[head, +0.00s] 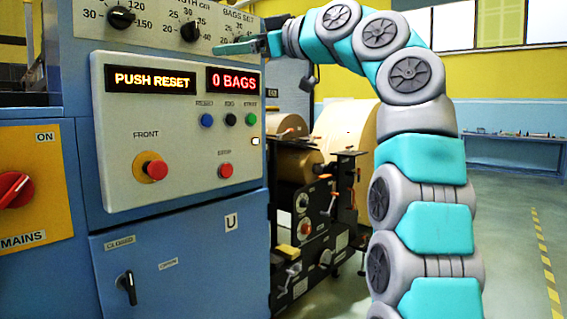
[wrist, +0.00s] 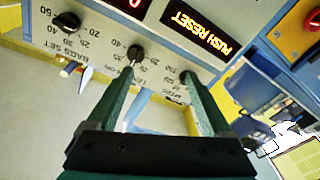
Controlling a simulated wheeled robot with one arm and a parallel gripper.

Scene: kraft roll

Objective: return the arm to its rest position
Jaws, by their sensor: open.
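My gripper (head: 224,48) is at the upper middle of the head view, in front of the blue machine's dial panel (head: 160,38). In the wrist view its two dark green fingers (wrist: 158,75) stand apart with nothing held between them. One fingertip overlaps the middle dial knob (wrist: 135,53) there, and the other is by another knob; I cannot tell whether they touch. My arm (head: 420,150) rises at the right of the head view and bends over left toward the panel.
The control box (head: 190,190) below the dials reads PUSH RESET and 0 BAGS. It has a FRONT button (head: 152,168) and a stop button (head: 225,170). Paper rolls (head: 300,160) and a black mechanism (head: 315,235) stand behind my arm. Floor at the right (head: 510,230) is clear.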

